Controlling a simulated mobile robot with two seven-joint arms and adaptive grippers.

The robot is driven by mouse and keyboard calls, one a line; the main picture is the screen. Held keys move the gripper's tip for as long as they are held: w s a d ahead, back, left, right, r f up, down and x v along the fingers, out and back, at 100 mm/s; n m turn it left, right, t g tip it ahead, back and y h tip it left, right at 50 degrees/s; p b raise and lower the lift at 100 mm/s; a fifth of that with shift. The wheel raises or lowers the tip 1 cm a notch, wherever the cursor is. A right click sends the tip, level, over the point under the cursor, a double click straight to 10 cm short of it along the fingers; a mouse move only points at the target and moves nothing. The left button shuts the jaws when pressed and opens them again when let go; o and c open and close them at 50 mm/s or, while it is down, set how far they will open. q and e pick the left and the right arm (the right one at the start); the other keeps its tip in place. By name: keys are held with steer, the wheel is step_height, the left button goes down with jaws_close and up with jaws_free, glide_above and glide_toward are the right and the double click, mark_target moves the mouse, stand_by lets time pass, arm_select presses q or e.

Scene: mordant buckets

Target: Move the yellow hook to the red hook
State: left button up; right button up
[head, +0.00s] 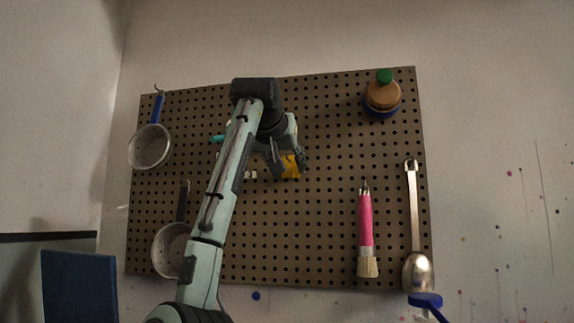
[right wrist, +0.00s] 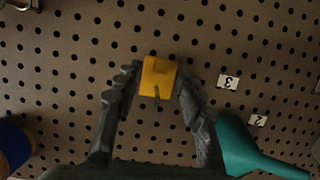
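The yellow hook (head: 291,170) is on the brown pegboard (head: 330,120), near its middle. It also shows in the right wrist view (right wrist: 159,76), as a yellow block with a slot at its lower edge. My right gripper (head: 286,160) is at the hook, with one finger on each side of it. In the right wrist view the fingers (right wrist: 157,76) are spread around the hook. The right-hand finger is close against it, and a narrow gap seems to show on the other side. I cannot make out a red hook. My left gripper is not in view.
Two strainers (head: 150,147) (head: 172,250) hang at the left. A pink brush (head: 365,225), a metal ladle (head: 413,220) and a green-topped jar (head: 384,95) are at the right. A teal object (right wrist: 250,150) and number tags (right wrist: 228,82) are beside the gripper.

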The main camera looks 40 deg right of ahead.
steer(key=v, duration=1.2)
steer(key=shift+d, duration=0.1)
stand_by(0.4)
